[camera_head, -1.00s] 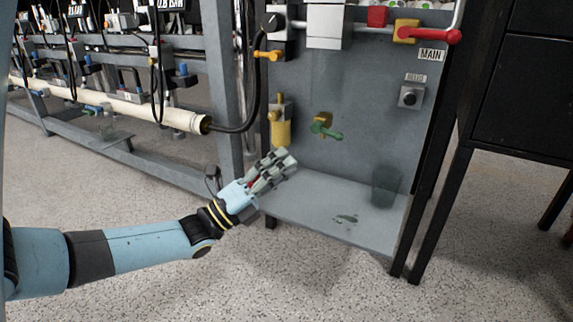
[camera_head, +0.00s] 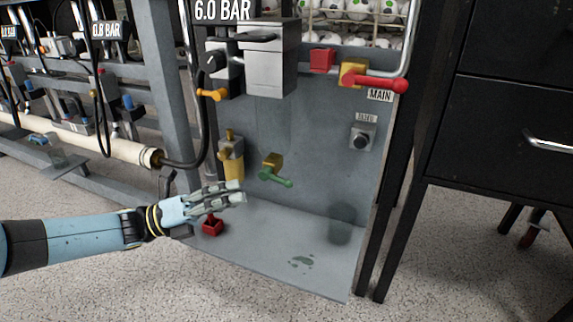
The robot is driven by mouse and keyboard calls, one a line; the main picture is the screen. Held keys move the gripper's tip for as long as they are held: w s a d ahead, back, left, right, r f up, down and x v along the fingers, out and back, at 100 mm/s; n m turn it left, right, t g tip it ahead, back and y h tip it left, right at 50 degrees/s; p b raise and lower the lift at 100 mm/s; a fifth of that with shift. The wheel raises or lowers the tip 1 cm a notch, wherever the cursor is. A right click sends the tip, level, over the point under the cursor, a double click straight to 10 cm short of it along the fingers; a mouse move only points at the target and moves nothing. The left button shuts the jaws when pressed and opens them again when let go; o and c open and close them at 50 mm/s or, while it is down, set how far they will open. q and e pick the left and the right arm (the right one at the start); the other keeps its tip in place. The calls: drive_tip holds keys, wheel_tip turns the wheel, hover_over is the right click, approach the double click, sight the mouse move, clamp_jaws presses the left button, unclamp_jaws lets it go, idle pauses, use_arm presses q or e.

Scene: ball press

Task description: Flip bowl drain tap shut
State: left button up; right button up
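A tap with a green lever (camera_head: 276,179) and a brass-yellow body (camera_head: 273,160) is on the grey panel. Its lever points down to the right. No label on it is readable, so I cannot tell for sure that it is the bowl drain tap. My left gripper (camera_head: 241,192) is just below and left of this lever, above the shelf, and appears apart from it. Its fingers are seen side-on, close together, with nothing visible held. A small red fitting (camera_head: 213,227) is below the gripper, partly hidden by it. My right gripper is out of view.
A yellow-bodied fitting (camera_head: 233,165) is left of the green lever. Higher up are an orange tap (camera_head: 212,94) and the red MAIN lever (camera_head: 381,84). A knob (camera_head: 362,138) is at right. The shelf (camera_head: 270,255) has a wet patch. A black cabinet (camera_head: 500,120) stands at right.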

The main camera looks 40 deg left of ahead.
sight(284, 182)
use_arm(q)
drive_tip(key=shift+b+x, duration=0.85)
drive_tip(key=shift+x, duration=4.4)
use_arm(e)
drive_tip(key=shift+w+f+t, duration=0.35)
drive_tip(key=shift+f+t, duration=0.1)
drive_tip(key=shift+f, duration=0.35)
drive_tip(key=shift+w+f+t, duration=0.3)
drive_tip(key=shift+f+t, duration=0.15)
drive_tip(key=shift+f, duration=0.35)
use_arm(q)
drive_tip(key=shift+f, duration=0.15)
clamp_jaws()
